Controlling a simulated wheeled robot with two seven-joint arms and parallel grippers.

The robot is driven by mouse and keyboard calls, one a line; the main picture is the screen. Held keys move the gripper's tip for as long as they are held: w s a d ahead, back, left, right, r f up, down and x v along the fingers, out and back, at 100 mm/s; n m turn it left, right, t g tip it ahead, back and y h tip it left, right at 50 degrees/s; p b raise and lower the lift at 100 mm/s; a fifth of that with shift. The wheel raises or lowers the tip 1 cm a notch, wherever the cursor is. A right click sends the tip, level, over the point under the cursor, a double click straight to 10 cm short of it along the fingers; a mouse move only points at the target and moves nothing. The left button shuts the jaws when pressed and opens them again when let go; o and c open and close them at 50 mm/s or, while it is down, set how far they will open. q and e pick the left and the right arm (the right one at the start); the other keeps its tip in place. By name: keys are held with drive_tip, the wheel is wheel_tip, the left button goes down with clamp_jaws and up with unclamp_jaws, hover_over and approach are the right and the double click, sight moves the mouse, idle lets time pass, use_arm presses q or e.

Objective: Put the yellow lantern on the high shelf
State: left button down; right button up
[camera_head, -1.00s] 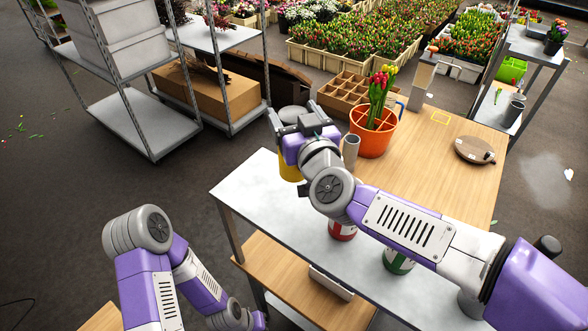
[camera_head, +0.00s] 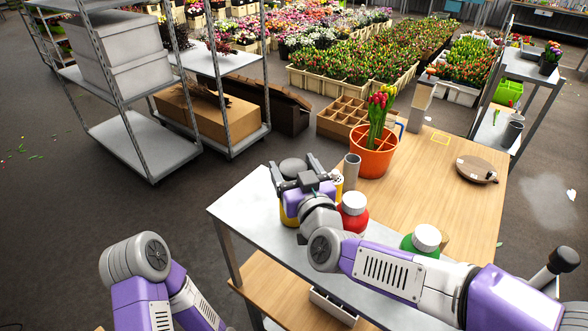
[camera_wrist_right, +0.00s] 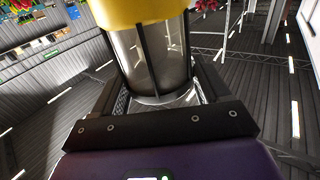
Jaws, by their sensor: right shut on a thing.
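The yellow lantern (camera_head: 288,217) shows below and behind my right gripper (camera_head: 303,180) in the head view, with a dark round top above the jaws. My right gripper is shut on it. In the right wrist view the lantern (camera_wrist_right: 155,60) stands between the fingers, with a yellow band at the picture's top and a clear barred body. The grey upper shelf (camera_head: 240,207) lies under the gripper. I cannot tell whether the lantern touches it; its lower part is partly hidden by my arm. My left gripper is out of view; only its arm shows at bottom left.
An orange pot with tulips (camera_head: 372,158) stands on the wooden table (camera_head: 440,195). A lower wooden shelf (camera_head: 265,275) sits beneath. The grey shelf's left end is clear.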

drive_tip(key=shift+f, duration=0.15)
drive_tip(key=o, duration=1.4)
drive_tip(key=shift+s+r, duration=0.1)
drive_tip(key=shift+r, duration=0.15)
drive_tip(key=v, duration=1.1)
drive_tip(key=shift+s, duration=0.4)
drive_tip(key=shift+d+f, duration=0.1)
drive_tip(key=shift+f, duration=0.05)
